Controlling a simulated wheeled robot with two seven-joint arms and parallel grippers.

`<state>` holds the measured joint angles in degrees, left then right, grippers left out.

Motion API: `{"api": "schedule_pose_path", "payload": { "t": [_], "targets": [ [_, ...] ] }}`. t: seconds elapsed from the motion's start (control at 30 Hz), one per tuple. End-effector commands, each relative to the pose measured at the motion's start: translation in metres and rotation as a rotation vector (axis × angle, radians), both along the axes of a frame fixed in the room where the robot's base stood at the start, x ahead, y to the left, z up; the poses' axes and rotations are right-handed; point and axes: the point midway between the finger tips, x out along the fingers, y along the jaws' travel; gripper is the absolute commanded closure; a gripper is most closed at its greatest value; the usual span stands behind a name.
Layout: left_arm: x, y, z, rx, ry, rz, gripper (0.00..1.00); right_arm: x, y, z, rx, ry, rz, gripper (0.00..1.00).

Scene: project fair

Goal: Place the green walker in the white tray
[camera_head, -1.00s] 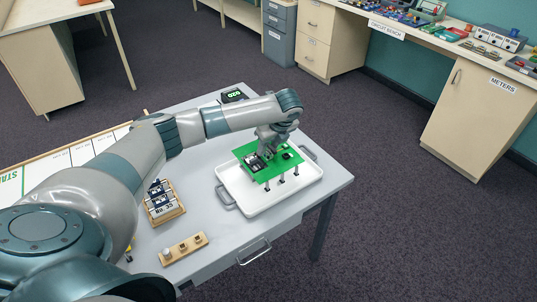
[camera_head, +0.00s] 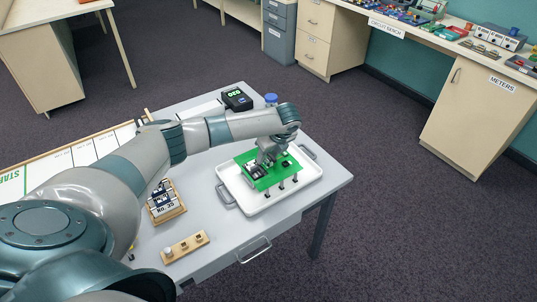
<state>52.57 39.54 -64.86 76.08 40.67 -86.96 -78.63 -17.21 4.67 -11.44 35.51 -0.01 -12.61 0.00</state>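The green walker (camera_head: 262,180) is a flat green board with dark parts on top and thin legs below. It is over the white tray (camera_head: 310,169), inside the tray's outline; I cannot tell whether all its legs touch the tray floor. My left gripper (camera_head: 268,160) is right at the board's top, among its dark parts. Its fingertips are hidden by the wrist and the parts, so its opening does not show. My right gripper is out of view.
A board marked START (camera_head: 60,170) lies left.

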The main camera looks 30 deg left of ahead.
Motion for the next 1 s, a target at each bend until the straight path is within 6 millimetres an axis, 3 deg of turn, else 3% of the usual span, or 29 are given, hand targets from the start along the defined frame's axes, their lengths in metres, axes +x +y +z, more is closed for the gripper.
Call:
{"api": "schedule_pose_path", "payload": {
  "t": [0.57,1.0],
  "targets": [
    [-0.001,-0.004,0.01,0.0,0.0,-0.001,0.44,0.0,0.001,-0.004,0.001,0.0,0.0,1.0],
    [-0.011,-0.029,0.074,0.0,-0.003,-0.002,0.44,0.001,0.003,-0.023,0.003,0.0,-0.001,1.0]
  ]
}}
